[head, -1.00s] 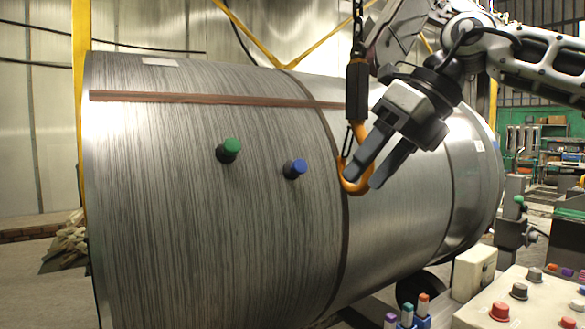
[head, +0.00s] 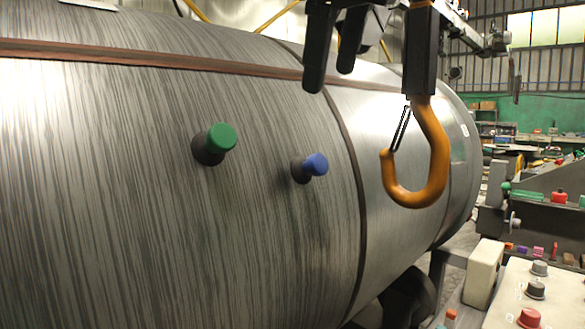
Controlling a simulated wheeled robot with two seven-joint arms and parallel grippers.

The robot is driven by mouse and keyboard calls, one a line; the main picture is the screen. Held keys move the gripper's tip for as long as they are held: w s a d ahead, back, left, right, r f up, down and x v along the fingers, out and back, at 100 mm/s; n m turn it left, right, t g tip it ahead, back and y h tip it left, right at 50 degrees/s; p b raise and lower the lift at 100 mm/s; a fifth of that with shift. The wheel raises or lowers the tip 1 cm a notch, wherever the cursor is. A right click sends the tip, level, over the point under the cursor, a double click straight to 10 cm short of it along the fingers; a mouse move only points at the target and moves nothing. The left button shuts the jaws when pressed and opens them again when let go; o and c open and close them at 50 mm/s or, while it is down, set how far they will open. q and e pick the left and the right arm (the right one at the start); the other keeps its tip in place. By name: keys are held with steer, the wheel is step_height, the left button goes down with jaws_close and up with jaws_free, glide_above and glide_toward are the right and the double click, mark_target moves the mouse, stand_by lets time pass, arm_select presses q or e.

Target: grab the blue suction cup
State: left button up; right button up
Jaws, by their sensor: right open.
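The blue suction cup (head: 316,164) sticks out from the side of the large grey metal drum (head: 120,220), right of the middle of the head view. A green suction cup (head: 221,138) sits to its left on the same drum. My right gripper (head: 331,80) hangs at the top of the view with its fingers pointing down, open and empty. In the picture it is above the blue cup and apart from it. My left gripper is not in view.
An orange hook (head: 435,160) hangs just right of my right gripper, close to the blue cup's right. A brown strap (head: 150,58) runs along the drum. A control panel with a red button (head: 529,318) stands at the lower right.

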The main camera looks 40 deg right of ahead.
steer(key=b, duration=0.1)
glide_toward(315, 157)
steer(key=x, duration=0.5)
steer(key=shift+d+f, duration=0.1)
steer(key=shift+d, duration=0.15)
steer(key=shift+x, duration=2.6)
steer(key=shift+w, duration=0.2)
steer(key=c, duration=1)
